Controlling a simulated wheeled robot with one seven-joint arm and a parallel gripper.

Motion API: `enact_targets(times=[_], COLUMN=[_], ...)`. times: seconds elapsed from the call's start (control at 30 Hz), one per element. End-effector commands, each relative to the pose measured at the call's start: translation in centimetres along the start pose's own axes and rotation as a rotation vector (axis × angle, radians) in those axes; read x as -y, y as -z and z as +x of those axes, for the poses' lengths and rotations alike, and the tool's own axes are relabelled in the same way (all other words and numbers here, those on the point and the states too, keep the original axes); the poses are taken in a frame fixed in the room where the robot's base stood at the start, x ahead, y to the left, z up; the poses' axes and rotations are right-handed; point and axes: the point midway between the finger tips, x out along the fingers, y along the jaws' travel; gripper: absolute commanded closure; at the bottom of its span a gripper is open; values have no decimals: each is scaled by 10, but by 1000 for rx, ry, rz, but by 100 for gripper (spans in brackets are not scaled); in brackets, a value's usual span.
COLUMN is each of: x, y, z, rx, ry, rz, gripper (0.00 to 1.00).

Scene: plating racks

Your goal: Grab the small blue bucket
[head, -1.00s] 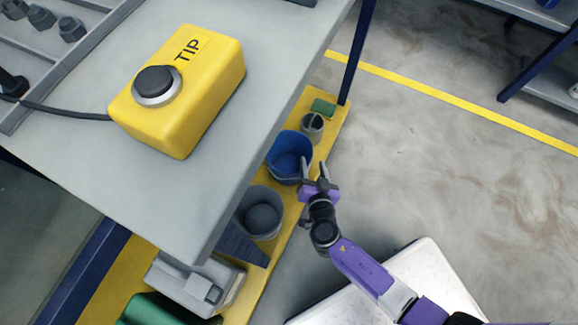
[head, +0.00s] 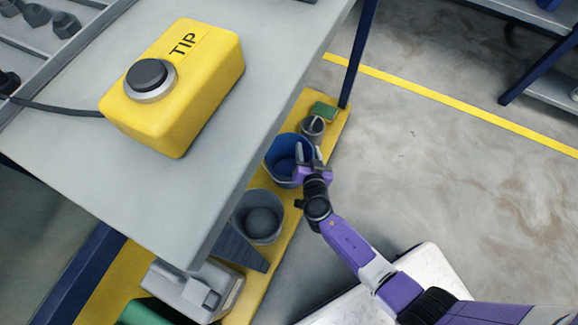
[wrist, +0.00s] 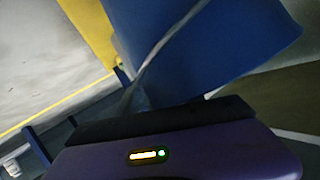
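The small blue bucket (head: 278,160) stands on the yellow lower shelf under the grey table, its open top facing up. My gripper (head: 308,157) is at the bucket's right rim in the head view. Its two fingers look apart, one over the bucket's opening and one near the outer side of the rim. Whether either finger touches the wall I cannot tell. In the wrist view the bucket's blue wall (wrist: 215,45) fills the upper middle, very close. The fingertips are not clear there.
A grey bucket (head: 258,203) stands nearer on the shelf (head: 277,232), and a small grey can (head: 312,128) stands beyond the blue one. The table (head: 215,190) overhangs the shelf at left, carrying a yellow button box (head: 195,100). The floor at right is clear.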

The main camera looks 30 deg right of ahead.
Motion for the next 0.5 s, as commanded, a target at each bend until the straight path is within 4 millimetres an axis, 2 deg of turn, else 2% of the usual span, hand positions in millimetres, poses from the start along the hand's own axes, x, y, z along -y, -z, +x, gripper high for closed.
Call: enact_targets(times=[0.03, 0.2, 0.5], x=[0, 0, 0], y=[0, 0, 0], z=[0, 0, 0], rx=[0, 0, 0], ry=[0, 0, 0], rz=[0, 0, 0], gripper=[68, 100, 100])
